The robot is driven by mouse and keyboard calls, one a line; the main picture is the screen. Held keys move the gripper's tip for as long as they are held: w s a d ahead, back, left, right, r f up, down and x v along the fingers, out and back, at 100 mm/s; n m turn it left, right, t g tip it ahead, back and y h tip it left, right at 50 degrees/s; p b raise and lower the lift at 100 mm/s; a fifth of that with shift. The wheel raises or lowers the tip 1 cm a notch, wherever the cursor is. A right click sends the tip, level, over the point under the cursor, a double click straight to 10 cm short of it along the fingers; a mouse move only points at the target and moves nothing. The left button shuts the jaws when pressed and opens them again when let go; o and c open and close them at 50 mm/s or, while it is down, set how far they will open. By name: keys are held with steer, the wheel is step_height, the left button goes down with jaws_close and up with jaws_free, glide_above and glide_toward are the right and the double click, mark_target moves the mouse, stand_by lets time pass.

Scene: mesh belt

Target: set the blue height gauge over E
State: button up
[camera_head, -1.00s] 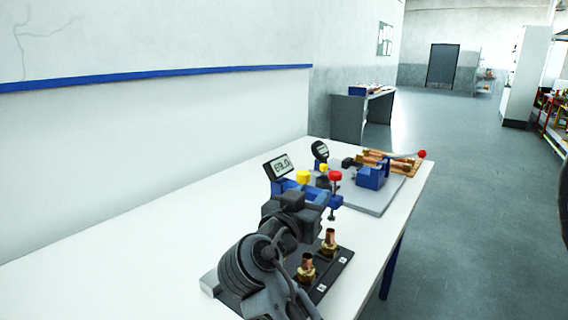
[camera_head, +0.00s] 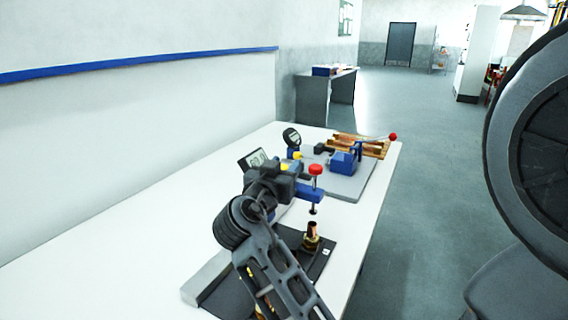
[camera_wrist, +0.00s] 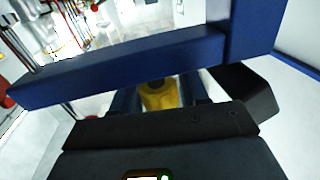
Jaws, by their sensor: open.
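The blue height gauge (camera_head: 309,193) stands at the dark station strip. It has a tilted grey display (camera_head: 252,158), a red knob (camera_head: 316,169) and a thin probe pointing down. My gripper (camera_head: 275,180) is at the gauge's body and hides part of it. In the wrist view the gauge's blue bar (camera_wrist: 120,68) crosses in front of my gripper, and a yellow part (camera_wrist: 160,95) shows between my open fingers. A brass and copper fitting (camera_head: 312,232) stands on the dark strip (camera_head: 322,262), below the probe in the picture. The station letters are too small to read.
A grey plate (camera_head: 345,190) behind carries a blue clamp (camera_head: 345,162) with a red-ended lever and a round dial. The white table (camera_head: 130,225) is clear at left. Another fitting is mostly hidden by my arm.

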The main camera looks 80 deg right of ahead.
steer(key=shift+d, duration=0.15)
steer(key=shift+c, duration=0.3)
jaws_close()
